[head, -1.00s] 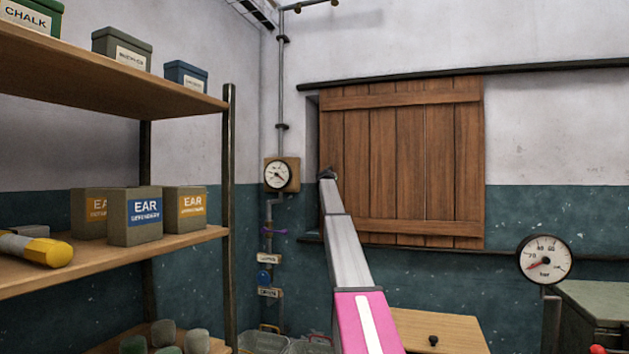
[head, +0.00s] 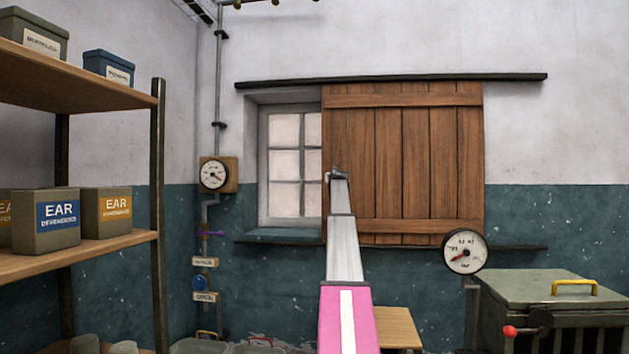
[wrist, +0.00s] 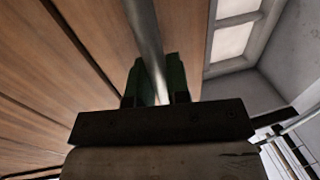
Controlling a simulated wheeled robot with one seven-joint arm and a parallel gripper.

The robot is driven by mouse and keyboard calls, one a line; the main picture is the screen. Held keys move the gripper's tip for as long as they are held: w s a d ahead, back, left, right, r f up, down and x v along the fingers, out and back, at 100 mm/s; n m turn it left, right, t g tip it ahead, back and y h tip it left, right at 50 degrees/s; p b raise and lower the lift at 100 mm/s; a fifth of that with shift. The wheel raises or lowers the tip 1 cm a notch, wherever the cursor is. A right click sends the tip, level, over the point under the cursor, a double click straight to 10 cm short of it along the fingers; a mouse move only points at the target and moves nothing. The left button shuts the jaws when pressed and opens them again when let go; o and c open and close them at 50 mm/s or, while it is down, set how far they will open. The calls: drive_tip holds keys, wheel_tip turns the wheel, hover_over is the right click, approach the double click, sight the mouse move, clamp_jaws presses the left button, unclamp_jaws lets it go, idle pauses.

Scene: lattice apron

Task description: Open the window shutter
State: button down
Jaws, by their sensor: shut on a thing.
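The window shutter (head: 402,165) is a panel of brown vertical planks with cross boards at top and bottom, set between a dark upper rail (head: 390,79) and a lower rail. It covers the right part of the window; a strip of paned window (head: 294,165) shows at its left. My gripper (head: 334,174) is at the shutter's left edge. In the wrist view, my gripper's green fingers (wrist: 158,82) are shut on a grey bar handle (wrist: 143,30) running along the planks. In the head view the handle is mostly hidden by my gripper.
A shelf (head: 90,255) with boxes stands at the left. A gauge on a board (head: 214,174) and pipes are left of the window. Another gauge (head: 464,251) and a green chest (head: 545,290) stand at the right. The wall right of the shutter is clear.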

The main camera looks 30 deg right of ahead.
drive_tip(key=s+d, duration=0.1)
drive_tip(key=d, duration=0.1)
drive_tip(key=s+d, duration=0.2)
drive_tip(key=d, duration=0.1)
drive_tip(key=s+d, duration=0.2)
drive_tip(key=shift+s+d, duration=0.2)
drive_tip(key=c, duration=1.1)
unclamp_jaws()
drive_tip(key=v, duration=1)
drive_tip(key=shift+s, duration=0.3)
drive_tip(key=shift+a, duration=0.15)
